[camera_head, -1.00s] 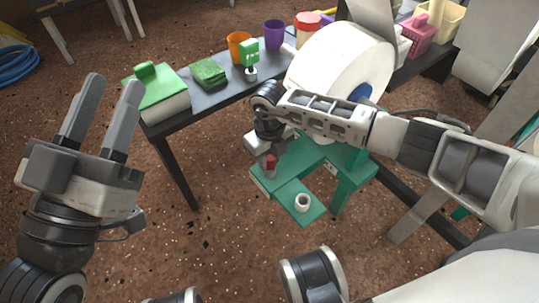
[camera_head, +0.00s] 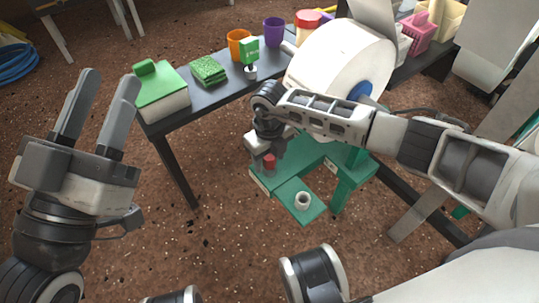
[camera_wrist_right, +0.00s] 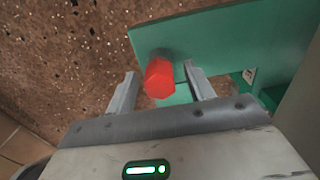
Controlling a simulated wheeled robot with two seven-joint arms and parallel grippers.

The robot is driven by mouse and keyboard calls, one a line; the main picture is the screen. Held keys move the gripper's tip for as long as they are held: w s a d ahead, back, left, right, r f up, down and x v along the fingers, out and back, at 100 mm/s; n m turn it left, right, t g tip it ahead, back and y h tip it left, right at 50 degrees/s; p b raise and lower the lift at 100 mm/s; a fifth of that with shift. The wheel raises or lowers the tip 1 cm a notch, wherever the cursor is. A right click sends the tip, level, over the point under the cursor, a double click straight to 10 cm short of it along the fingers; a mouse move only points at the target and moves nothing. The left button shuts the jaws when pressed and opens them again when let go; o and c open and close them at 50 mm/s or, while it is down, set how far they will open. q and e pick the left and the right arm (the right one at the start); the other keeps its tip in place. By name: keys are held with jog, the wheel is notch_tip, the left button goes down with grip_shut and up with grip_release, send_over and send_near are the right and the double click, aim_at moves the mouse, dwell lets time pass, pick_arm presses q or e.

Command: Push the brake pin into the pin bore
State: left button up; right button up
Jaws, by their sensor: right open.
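The red brake pin (camera_head: 269,161) stands at the left end of the green stand (camera_head: 312,160) in the head view. In the right wrist view the red pin (camera_wrist_right: 160,78) shows between the two fingers. My right gripper (camera_wrist_right: 161,76) is open, with a finger on each side of the pin. Gaps show beside the pin, so it is not gripped. The pin's lower part and the pin bore under it are hidden, so I cannot tell how deep it sits. My left gripper (camera_head: 97,95) is open and empty at the left, far from the stand.
A large white roll (camera_head: 335,60) stands behind. The dark table (camera_head: 210,100) holds a green-lidded box (camera_head: 160,92), a green sponge (camera_head: 208,71) and orange (camera_head: 238,46) and purple (camera_head: 273,32) cups.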

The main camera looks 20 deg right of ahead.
pick_arm(q)
jog(key=f, duration=0.3)
jog(key=shift+w+d, duration=0.3)
pick_arm(e)
jog(key=shift+f, duration=0.25)
jog(key=shift+r+p, duration=1.05)
jog(key=shift+p, duration=0.05)
jog(key=shift+r+p, duration=1.7)
jog(key=shift+r, duration=0.15)
pick_arm(q)
notch_tip(320, 180, up, 6)
jog(key=shift+a+f, duration=0.1)
jog(key=shift+f, duration=0.1)
pick_arm(e)
notch_tip(320, 180, up, 4)
jog(key=shift+r+p, duration=0.2)
jog(key=shift+p, duration=0.9)
pick_arm(q)
notch_tip(320, 180, down, 11)
jog(key=s+n+g+y+p, duration=0.2)
jog(key=n+g+y+p, duration=0.2)
jog(key=g+y, duration=0.1)
jog(key=shift+s+g, duration=0.15)
jog(key=shift+g, duration=0.25)
pick_arm(e)
notch_tip(320, 180, up, 12)
jog(key=f, duration=0.1)
send_over(269, 156)
jog(key=shift+r, duration=0.25)
